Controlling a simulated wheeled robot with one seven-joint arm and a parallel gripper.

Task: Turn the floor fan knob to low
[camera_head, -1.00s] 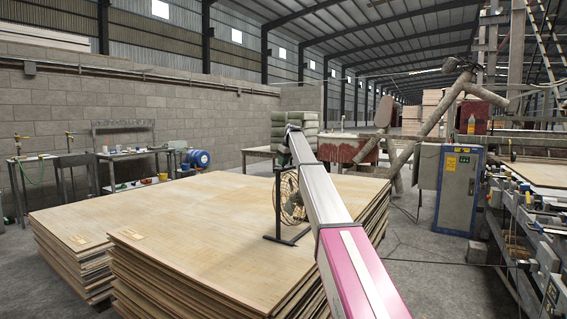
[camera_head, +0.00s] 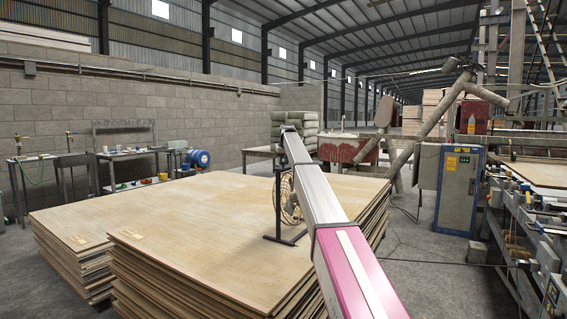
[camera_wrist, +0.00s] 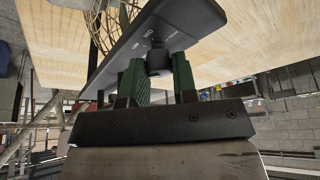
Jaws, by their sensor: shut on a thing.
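The floor fan (camera_head: 290,197) stands on the veneer stack (camera_head: 180,220), partly hidden behind my arm in the head view. It has a dark stand and a tan wire cage. In the wrist view the fan's cage (camera_wrist: 112,22) shows at the top, beside a dark control panel (camera_wrist: 185,22) with small pale markings. A dark round knob (camera_wrist: 157,62) sits on the panel. My gripper (camera_wrist: 158,75) has green-padded fingers on both sides of the knob and is shut on it. In the head view my gripper is hidden by the arm.
A second, lower veneer stack (camera_head: 65,240) stands at left. A blue-grey cabinet (camera_head: 456,190) and machinery line the right. A bench (camera_head: 135,153) stands by the block wall. Concrete floor is open between the stack and cabinet.

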